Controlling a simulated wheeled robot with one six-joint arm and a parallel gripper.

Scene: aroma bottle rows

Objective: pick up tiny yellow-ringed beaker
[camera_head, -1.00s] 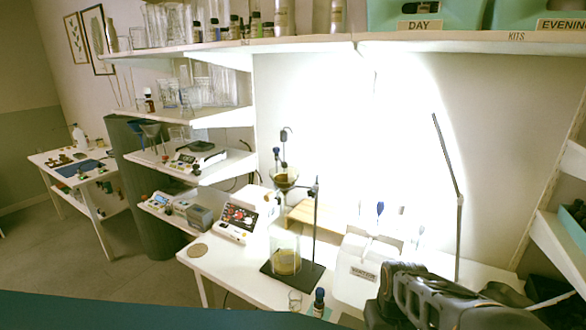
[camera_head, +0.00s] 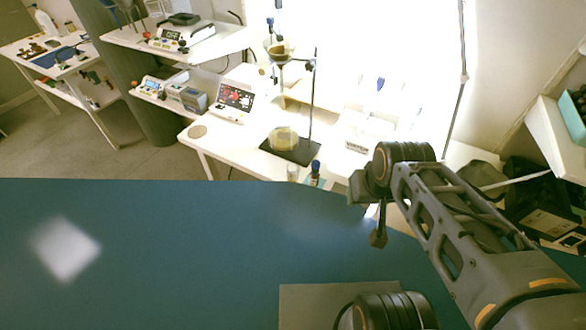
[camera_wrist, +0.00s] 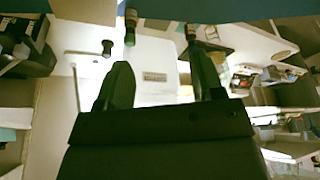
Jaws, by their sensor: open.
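A tiny clear glass beaker (camera_head: 292,172) stands at the front edge of the white bench in the head view, just left of a small dark bottle (camera_head: 315,172). It is too small there to make out a yellow ring. I cannot clearly pick it out in the wrist view. My gripper (camera_head: 378,238) hangs to the right of the beaker and nearer to me, apart from it. In the wrist view its two fingers (camera_wrist: 160,60) are spread with nothing between them.
A stand with a funnel (camera_head: 280,48) over a larger beaker of yellow liquid (camera_head: 284,140) is behind the tiny beaker. A device with a screen (camera_head: 235,100) is to the left. Shelves with equipment stand farther left.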

